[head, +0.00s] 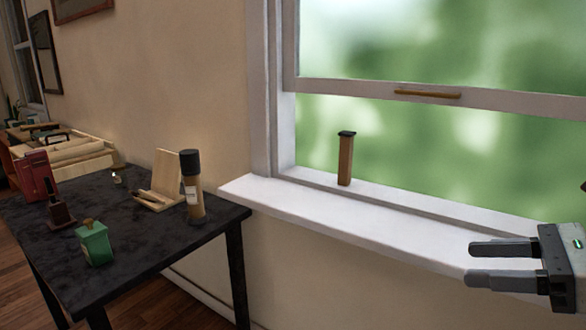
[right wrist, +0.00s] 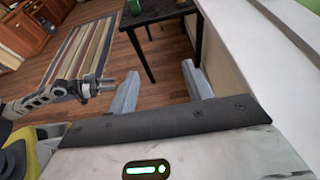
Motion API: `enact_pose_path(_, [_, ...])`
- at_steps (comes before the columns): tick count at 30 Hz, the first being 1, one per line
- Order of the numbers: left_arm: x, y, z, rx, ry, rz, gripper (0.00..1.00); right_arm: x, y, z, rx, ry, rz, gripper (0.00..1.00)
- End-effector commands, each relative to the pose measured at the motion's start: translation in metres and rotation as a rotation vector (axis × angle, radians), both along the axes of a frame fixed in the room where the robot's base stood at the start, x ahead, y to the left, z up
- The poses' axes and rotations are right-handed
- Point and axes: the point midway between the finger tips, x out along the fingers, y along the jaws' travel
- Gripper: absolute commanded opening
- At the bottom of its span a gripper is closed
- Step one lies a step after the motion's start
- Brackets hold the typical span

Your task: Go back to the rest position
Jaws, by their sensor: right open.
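My right gripper (head: 470,262) is at the right edge of the head view, in front of the white window sill (head: 300,212). Its two fingers are apart and point left, with nothing between them. In the right wrist view the same open gripper (right wrist: 160,72) has wooden floor and a dark table leg behind it. My left gripper (right wrist: 98,86) shows small at the left of the right wrist view, over the floor. I cannot tell whether its jaws are open. The left gripper is outside the head view.
A tall brown block with a dark top (head: 345,160) stands on the sill. The black table (head: 140,255) at left bears a green container (head: 94,245), a brown bottle (head: 193,190), a wooden stand (head: 163,180) and other items. A striped rug (right wrist: 75,60) lies on the floor.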

Motion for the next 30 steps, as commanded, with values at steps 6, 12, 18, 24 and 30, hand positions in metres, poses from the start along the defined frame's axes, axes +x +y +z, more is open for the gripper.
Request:
enact_pose_path(6, [-0.003,0.000,0.008,0.003,0.012,0.000,0.36,0.004,0.004,-0.007,0.399,0.186,-0.118,0.51])
enact_pose_path(12, [0.002,0.001,0.018,0.009,0.004,0.002,0.36,0.010,0.000,-0.023,0.834,0.415,-0.279,0.51])
enact_pose_path(18, [-0.002,0.003,0.021,0.021,0.034,0.001,0.36,0.012,-0.011,-0.073,1.423,0.777,-0.551,0.51])
enact_pose_path(24, [-0.005,0.004,0.030,0.033,0.057,0.002,0.36,-0.033,0.021,-0.190,2.189,1.387,-1.040,0.51])
enact_pose_path(30, [-0.003,0.006,0.031,0.044,0.066,0.004,0.36,-0.084,0.085,-0.247,-2.156,-1.530,1.166,0.51])
